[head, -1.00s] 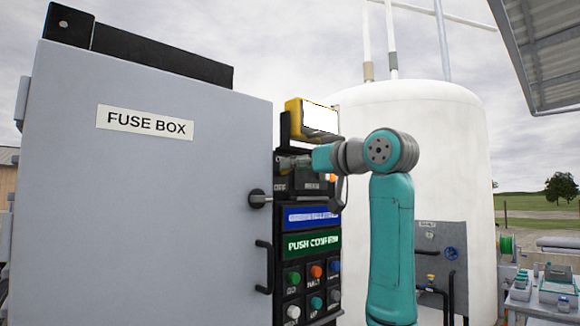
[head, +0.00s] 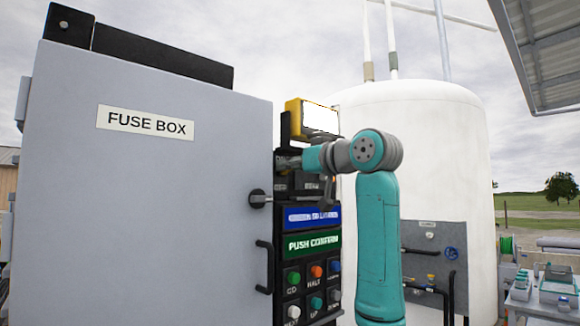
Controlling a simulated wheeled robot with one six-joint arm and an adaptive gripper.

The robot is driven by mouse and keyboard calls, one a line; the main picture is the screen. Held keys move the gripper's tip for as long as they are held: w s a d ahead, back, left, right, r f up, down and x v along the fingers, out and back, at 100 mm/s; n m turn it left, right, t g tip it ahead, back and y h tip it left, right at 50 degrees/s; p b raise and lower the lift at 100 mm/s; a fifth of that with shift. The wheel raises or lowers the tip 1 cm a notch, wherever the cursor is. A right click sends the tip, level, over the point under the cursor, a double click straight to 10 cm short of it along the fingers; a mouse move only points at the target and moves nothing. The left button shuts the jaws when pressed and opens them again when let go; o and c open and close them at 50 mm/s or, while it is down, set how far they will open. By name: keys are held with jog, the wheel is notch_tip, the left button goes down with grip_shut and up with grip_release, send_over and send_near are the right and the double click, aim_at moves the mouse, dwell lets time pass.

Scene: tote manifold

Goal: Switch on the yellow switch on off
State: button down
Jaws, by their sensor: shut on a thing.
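My gripper (head: 284,163) is small in the head view. It is at the upper part of the black control panel (head: 281,236), just past the edge of the fuse box door. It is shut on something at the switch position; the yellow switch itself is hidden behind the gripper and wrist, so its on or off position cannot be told. A yellow-framed unit with a white face (head: 319,118) sits right above the gripper.
The large grey fuse box door (head: 150,220) fills the left, with a black handle (head: 264,266) at its edge. Below my wrist are a blue label (head: 312,217), a green label (head: 312,243) and several coloured buttons. A white tank (head: 445,150) stands behind my arm.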

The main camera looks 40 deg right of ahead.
jog(key=shift+w+r+g, duration=0.1)
jog(key=shift+r+g, duration=0.05)
jog(key=shift+g, duration=0.45)
jog(key=c, duration=1)
grip_release()
jog(key=shift+c, duration=0.2)
jog(key=s+r, duration=0.1)
jog(key=s, duration=1.1)
jog(key=shift+d+r, duration=0.2)
